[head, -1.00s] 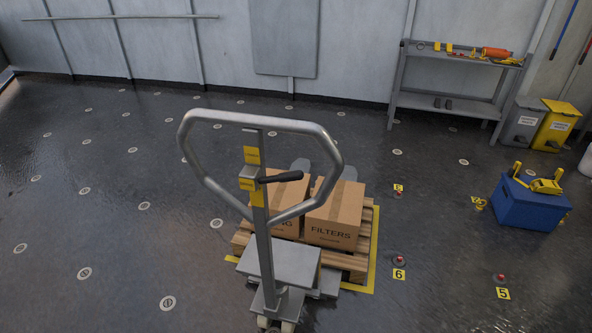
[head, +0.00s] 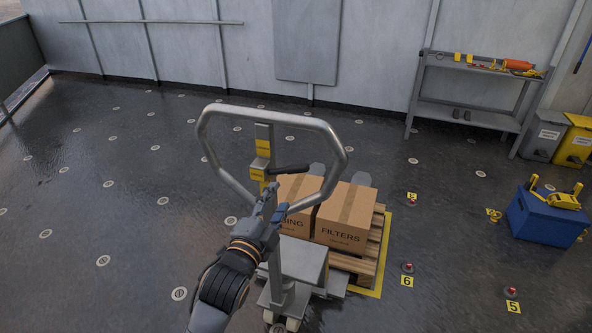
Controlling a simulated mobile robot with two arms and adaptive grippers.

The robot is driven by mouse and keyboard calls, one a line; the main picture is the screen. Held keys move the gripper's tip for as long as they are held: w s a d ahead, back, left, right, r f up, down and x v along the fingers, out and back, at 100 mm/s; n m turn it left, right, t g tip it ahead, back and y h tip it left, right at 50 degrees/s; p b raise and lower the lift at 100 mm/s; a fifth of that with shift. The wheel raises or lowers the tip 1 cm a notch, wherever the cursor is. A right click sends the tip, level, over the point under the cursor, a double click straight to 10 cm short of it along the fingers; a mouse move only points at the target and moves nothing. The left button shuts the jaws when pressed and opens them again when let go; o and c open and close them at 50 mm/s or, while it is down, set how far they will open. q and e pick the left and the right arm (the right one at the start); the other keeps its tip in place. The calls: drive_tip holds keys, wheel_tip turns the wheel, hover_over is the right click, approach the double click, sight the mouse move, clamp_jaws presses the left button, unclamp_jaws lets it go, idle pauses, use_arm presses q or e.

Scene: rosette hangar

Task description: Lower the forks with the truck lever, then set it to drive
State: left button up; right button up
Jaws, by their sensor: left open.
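The pallet truck (head: 295,262) stands in the middle with its grey loop handle (head: 330,130) upright. A black lever (head: 291,168) sticks out to the right from the handle's post, beside yellow labels (head: 262,147). My left gripper (head: 276,200) is open, just below the lever in the picture and in front of the post. I cannot tell whether it touches the post. The forks are mostly hidden under a wooden pallet (head: 352,265) with cardboard boxes (head: 345,215). My right gripper is not in view.
A blue crate (head: 540,220) with yellow tools stands at the right. Numbered yellow floor markers (head: 407,281) and small red-topped objects lie near the pallet. A shelf (head: 465,100) and bins (head: 575,140) line the back wall. The floor at the left is clear.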

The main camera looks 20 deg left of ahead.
sight(294, 172)
use_arm(q)
drive_tip(key=w+p, duration=0.1)
drive_tip(key=w, duration=0.7)
drive_tip(key=w+p, duration=0.1)
drive_tip(key=w, duration=0.4)
drive_tip(key=shift+d+p, duration=0.25)
drive_tip(key=shift+p, duration=0.05)
drive_tip(key=shift+c, duration=0.3)
clamp_jaws()
